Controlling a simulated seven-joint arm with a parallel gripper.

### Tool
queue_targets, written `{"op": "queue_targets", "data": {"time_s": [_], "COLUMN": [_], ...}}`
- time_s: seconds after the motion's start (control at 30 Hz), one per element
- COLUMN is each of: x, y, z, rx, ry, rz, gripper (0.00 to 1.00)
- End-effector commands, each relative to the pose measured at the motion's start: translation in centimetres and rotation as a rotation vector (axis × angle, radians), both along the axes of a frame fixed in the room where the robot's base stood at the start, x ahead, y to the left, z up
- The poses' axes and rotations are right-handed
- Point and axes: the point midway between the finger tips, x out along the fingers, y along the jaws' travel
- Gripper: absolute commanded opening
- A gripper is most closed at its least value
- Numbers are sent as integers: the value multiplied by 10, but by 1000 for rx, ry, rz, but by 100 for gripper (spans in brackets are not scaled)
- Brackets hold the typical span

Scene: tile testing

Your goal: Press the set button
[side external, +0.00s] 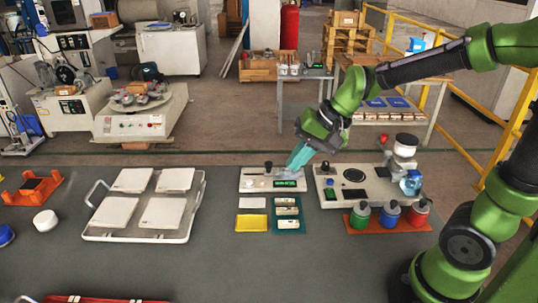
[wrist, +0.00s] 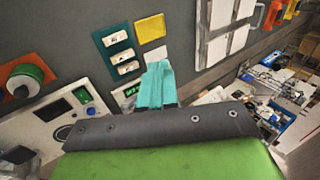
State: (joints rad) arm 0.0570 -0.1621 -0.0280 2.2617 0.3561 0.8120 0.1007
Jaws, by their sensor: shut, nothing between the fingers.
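A small light-grey instrument box (side external: 247,185) stands on the dark table in the side view. It has a black knob (side external: 268,166) at the back, a green display (side external: 286,184) at the right and small round buttons (side external: 262,184) at the left. I cannot read which one is the set button. My gripper (side external: 290,170) has teal fingers, shut and empty, pointing down over the right part of the box, just above or at the display. Contact cannot be told. In the wrist view the shut fingers (wrist: 158,66) hide much of the box.
A larger instrument (side external: 328,196) with a black disc stands to the right. In front of it are red, blue and green bottles (side external: 389,214). A yellow tile (side external: 251,223) and a green sample holder (side external: 288,229) lie before the box. A tile tray (side external: 150,237) is at left.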

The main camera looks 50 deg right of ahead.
Motion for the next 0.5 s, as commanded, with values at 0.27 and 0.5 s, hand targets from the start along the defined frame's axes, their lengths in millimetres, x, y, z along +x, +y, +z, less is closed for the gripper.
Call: {"op": "queue_targets", "data": {"time_s": [0.27, 0.5], "x": [95, 166], "y": [-11, -31], "z": [-46, -79], "rx": [277, 504], "ry": [109, 142], "rz": [-386, -747], "gripper": [0, 0]}}
